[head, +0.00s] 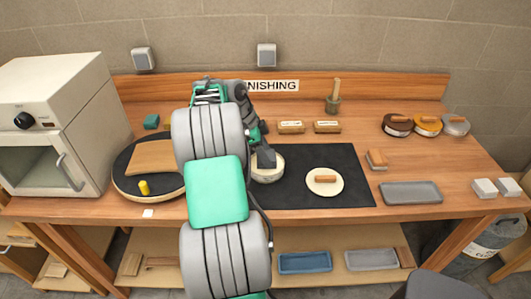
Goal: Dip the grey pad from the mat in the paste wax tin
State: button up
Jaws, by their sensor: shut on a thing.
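My gripper (264,160) is at the left part of the black mat (300,196), pointing down at a round cream tin (268,178). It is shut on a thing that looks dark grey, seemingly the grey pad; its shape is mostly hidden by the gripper. The tips are over or inside the tin's opening; I cannot tell whether the held thing touches what is in it. The tin's label cannot be read, so I cannot confirm it is the paste wax. A flat cream disc (325,189) with a wooden handle lies on the mat to the right.
A dark round plate (122,182) with a wooden board (150,157) lies left, beside a white oven (62,125). Brown (396,130), orange (428,131) and grey (456,130) handled discs stand back right. A grey tray (410,192) lies right. My arm hides the bench's middle left.

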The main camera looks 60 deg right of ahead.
jog(key=shift+f+b, duration=0.55)
jog(key=shift+f, duration=0.05)
dwell(1.5)
jog(key=shift+r, duration=0.1)
notch_tip(320, 180, up, 7)
jog(key=p, duration=0.6)
